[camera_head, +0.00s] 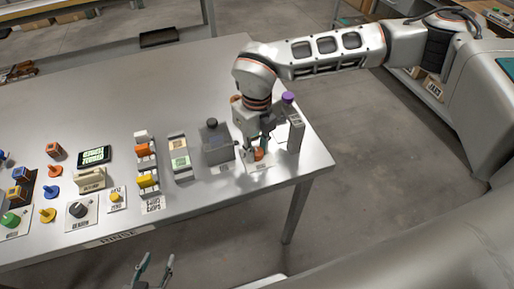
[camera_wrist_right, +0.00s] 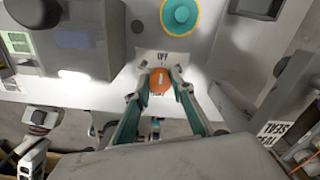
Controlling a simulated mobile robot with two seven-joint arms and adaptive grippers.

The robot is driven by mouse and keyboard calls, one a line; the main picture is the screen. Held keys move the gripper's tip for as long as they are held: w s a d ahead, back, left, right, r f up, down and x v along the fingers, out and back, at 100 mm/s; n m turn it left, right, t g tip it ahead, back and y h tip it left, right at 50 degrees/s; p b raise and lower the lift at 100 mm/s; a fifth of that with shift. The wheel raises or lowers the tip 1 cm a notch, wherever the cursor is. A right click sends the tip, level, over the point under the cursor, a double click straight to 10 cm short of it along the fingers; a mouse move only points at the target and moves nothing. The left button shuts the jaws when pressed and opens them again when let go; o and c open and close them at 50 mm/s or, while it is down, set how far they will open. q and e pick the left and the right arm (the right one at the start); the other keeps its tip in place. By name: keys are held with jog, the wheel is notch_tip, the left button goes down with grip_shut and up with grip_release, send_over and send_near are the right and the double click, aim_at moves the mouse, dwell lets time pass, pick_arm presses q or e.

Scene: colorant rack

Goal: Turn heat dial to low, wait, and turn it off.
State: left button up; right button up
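The orange heat dial (camera_head: 259,154) sits on a white labelled plate near the right front of the table. In the right wrist view the dial (camera_wrist_right: 160,80) lies between my right fingertips, with "OFF" printed above it; the label below is partly covered. My right gripper (camera_head: 257,148) reaches down over the dial from the upper right. In the right wrist view its two fingers (camera_wrist_right: 161,76) appear to touch the dial on both sides. My left gripper (camera_head: 155,270) is open and empty off the table's front edge.
A grey box (camera_head: 217,147) with a black knob stands left of the dial. A teal round piece with a yellow ring (camera_wrist_right: 181,15) lies beyond the dial. The table's back is clear.

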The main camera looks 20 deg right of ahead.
jog(key=shift+o, duration=0.2)
jog(key=shift+r+n, duration=0.1)
jog(key=shift+n, duration=0.7)
jog(key=n+p, duration=0.1)
jog(key=n, duration=0.2)
jog(key=n+p, duration=0.1)
jog(key=n, duration=0.4)
jog(key=shift+n, duration=1.3)
jog(key=o, duration=1.1)
